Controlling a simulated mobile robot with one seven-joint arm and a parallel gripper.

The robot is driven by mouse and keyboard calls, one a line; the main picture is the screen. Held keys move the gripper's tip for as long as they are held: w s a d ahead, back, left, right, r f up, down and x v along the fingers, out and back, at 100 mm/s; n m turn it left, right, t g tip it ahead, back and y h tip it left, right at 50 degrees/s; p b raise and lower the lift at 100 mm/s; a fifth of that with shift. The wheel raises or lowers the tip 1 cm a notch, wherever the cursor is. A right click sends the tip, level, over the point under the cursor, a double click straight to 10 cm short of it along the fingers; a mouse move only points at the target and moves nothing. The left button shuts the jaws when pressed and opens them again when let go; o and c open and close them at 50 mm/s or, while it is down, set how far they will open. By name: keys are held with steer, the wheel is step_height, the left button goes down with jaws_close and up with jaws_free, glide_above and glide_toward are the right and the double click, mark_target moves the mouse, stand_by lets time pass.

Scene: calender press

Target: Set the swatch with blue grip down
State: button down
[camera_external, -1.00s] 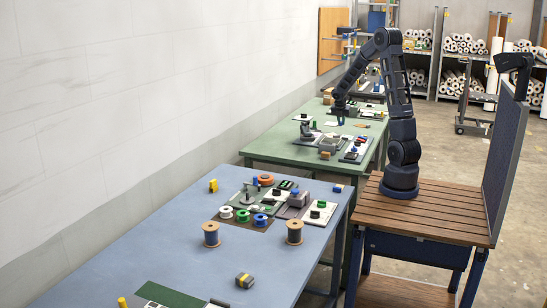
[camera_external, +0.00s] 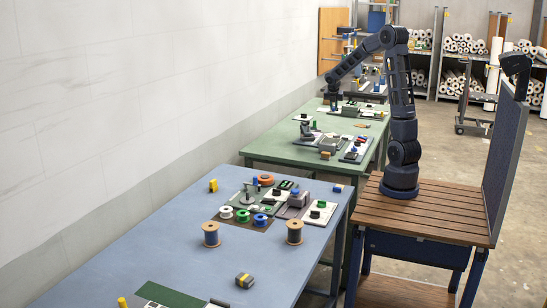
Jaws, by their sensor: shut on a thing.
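My gripper (camera_external: 333,104) is at the far left part of the green table (camera_external: 270,150), near its back end. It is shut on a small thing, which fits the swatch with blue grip. The held piece is tiny and mostly hidden by the fingers at this distance. I cannot tell whether it touches the surface below. A small blue-topped piece (camera_external: 353,150) stands on a dark strip near the green table's front right edge.
A grey block (camera_external: 329,145) and a post-like device (camera_external: 306,130) stand on the green table. Behind them are a pale board (camera_external: 370,113) and an orange piece (camera_external: 362,125). The nearer blue table (camera_external: 150,240) holds several spools and has clear room at its left.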

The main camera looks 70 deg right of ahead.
steer(key=w+a+n+t, duration=0.2)
steer(key=w+a+n, duration=0.3)
steer(key=w+a, duration=0.85)
steer(key=n+t+y, duration=0.2)
steer(key=n+y, duration=0.3)
steer(key=n, duration=0.7)
glide_above(238, 173)
steer(key=s, duration=0.1)
step_height(238, 173, down, 3)
step_height(238, 173, down, 19)
steer(key=shift+s+f, duration=0.1)
steer(key=shift+s, duration=0.05)
steer(key=shift+f, duration=0.15)
steer(key=c, duration=1.4)
jaws_free()
